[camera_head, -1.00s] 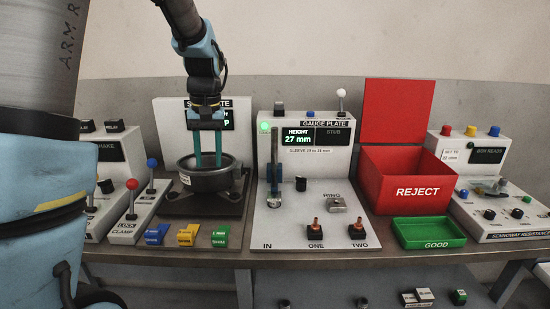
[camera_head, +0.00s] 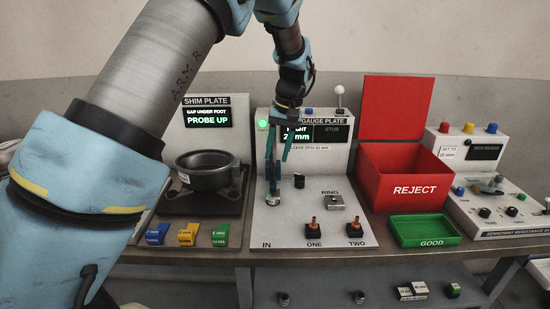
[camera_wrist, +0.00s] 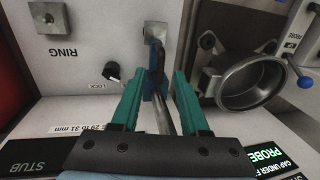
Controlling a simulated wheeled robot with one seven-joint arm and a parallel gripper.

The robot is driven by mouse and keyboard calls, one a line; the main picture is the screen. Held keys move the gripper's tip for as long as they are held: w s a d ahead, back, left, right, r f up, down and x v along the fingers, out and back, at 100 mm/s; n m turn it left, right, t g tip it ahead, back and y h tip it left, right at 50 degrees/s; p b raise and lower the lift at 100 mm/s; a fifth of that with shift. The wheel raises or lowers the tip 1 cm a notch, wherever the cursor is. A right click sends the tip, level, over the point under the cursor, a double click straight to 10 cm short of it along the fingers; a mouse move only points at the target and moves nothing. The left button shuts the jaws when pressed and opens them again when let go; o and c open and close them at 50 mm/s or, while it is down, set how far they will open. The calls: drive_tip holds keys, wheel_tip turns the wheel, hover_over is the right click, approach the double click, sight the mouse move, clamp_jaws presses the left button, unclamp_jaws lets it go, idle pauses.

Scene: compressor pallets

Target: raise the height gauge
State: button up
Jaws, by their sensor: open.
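The height gauge (camera_head: 268,178) is a dark upright post with a slider on the white gauge plate (camera_head: 300,222), above the word IN. My gripper (camera_head: 278,165) is at the upper part of the post. In the wrist view the gauge's post and dark blue slider (camera_wrist: 154,82) lie between the two teal fingers of my gripper (camera_wrist: 160,88), which are apart. Whether a finger touches the post cannot be told. The height display (camera_head: 297,138) is partly hidden by my gripper. A black lock knob (camera_head: 299,181) stands right of the post.
A grey round housing (camera_head: 207,172) sits on the shim plate at left, whose display reads PROBE UP. A red reject bin (camera_head: 408,190) and green tray (camera_head: 427,231) are at right.

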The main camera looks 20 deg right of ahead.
sight(273, 167)
drive_tip(key=shift+w+a+f, duration=0.1)
drive_tip(key=shift+a+f, duration=0.05)
drive_tip(key=shift+f, duration=0.65)
drive_tip(key=shift+w+a+f, duration=0.1)
drive_tip(key=shift+a+f, duration=0.05)
drive_tip(key=shift+f, duration=0.6)
clamp_jaws()
drive_tip(key=shift+r, duration=0.1)
